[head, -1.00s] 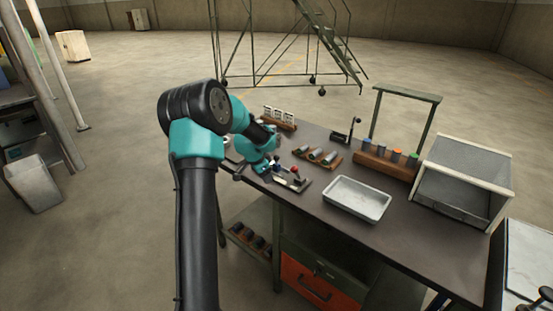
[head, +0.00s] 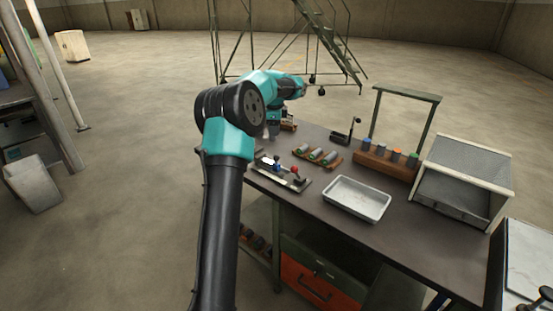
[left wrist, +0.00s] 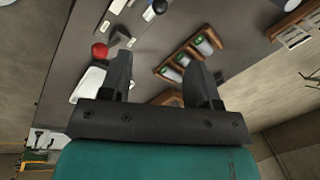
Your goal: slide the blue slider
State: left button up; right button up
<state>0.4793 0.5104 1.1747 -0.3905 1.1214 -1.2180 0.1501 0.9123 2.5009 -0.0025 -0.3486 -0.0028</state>
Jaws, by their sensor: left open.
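The slider panel (head: 287,178) lies at the near left of the bench, with a blue slider knob (head: 277,165) and a red knob (head: 295,170) on it. My left gripper (left wrist: 158,60) is open and empty, above the bench and apart from both knobs. In the head view my left gripper (head: 272,130) is small and partly hidden, beyond the panel. My right gripper is not in view.
A rack of coloured cylinders (head: 318,156) lies right of the panel. A white tray (head: 357,199), a wooden block with capped cylinders (head: 385,161) and a grey open box (head: 465,177) stand further right. Bare bench top (head: 400,235) shows in front.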

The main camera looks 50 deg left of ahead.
aim_at(276, 157)
pick_arm(q)
jog(key=f, duration=0.5)
jog(key=w+a+f, duration=0.1)
jog(key=f, duration=0.5)
jog(key=w+a+f, duration=0.1)
jog(key=f, duration=0.5)
jog(key=shift+w+a, duration=0.15)
jog(key=shift+w, duration=0.05)
jog(key=shift+c, duration=0.2)
grip_shut()
